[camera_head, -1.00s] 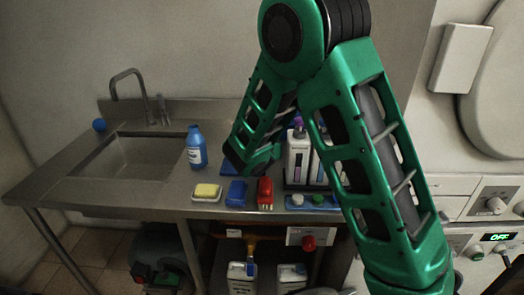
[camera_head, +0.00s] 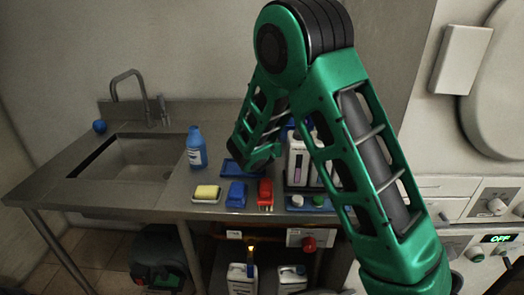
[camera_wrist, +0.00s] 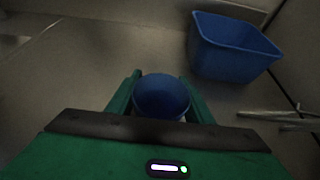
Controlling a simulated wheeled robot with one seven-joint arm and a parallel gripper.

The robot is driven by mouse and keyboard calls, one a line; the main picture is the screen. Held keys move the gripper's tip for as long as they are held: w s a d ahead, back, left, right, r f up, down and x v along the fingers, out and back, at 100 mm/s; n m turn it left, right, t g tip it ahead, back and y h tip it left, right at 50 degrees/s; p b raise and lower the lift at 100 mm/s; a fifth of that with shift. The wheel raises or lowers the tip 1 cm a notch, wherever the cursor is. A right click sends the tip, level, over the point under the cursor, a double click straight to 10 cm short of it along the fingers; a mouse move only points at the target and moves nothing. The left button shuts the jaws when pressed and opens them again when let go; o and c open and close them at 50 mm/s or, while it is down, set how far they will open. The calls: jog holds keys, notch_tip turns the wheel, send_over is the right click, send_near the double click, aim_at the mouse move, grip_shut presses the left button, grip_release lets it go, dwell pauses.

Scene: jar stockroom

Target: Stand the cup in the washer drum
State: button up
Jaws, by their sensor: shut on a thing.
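In the wrist view my gripper (camera_wrist: 160,92) is shut on the blue cup (camera_wrist: 162,95), a round thing with its dark open top facing the camera. The green fingers lie on both sides of it. In the head view the cup cannot be made out, and my green arm spans the middle and right. The washer drum is not in view. At the right edge of the head view are machine control panels with a knob (camera_head: 496,206) and a lit "OFF" display (camera_head: 497,238).
In the wrist view a blue open bin (camera_wrist: 232,50) stands beyond the cup to the right on a grey surface.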

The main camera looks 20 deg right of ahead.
jog(key=shift+r, duration=0.25)
jog(key=shift+r, duration=1.15)
jog(key=s+a+r, duration=0.6)
jog(key=a+r, duration=0.2)
jog(key=a, duration=0.2)
jog(key=shift+r, duration=0.1)
dwell(0.6)
